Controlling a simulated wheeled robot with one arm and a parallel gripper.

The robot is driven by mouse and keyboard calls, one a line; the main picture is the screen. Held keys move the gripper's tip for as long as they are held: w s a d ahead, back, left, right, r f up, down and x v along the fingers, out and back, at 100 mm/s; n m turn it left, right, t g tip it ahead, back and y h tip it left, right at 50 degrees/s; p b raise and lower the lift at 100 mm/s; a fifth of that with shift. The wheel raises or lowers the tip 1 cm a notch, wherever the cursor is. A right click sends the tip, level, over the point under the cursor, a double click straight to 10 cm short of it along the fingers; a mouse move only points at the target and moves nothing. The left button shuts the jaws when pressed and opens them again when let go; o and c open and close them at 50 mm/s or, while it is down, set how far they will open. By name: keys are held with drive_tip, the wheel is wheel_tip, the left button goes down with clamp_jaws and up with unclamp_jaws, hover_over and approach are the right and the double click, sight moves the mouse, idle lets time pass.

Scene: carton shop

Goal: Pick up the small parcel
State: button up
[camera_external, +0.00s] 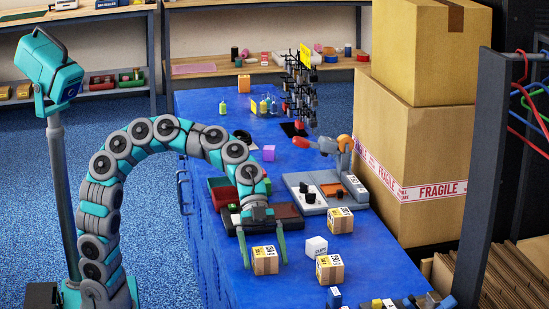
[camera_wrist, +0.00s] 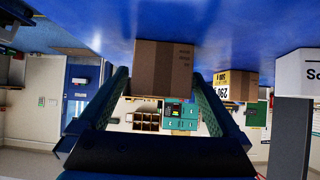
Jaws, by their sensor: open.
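Several small brown cardboard parcels with white and yellow labels are on the blue worktop. One small parcel (camera_external: 265,261) is at the near left; a second parcel (camera_external: 329,268) is to its right, and a third (camera_external: 340,220) is farther back. My gripper (camera_external: 264,252) is open and points down, its green fingers on either side of the near-left parcel in the picture. In the wrist view, which looks upside down, a plain brown parcel face (camera_wrist: 163,68) appears between the fingers' tips. I cannot tell whether either finger touches it.
A white cube (camera_external: 316,246) stands between the parcels on the right. A grey device (camera_external: 325,193) and a dark tray (camera_external: 286,212) lie behind. Large cartons (camera_external: 410,160) stand along the right side. A blue item (camera_external: 334,297) is at the near edge.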

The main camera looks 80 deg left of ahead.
sight(265, 251)
drive_tip(key=c, duration=1.5)
wheel_tip(265, 251, up, 10)
drive_tip(key=shift+r, duration=0.1)
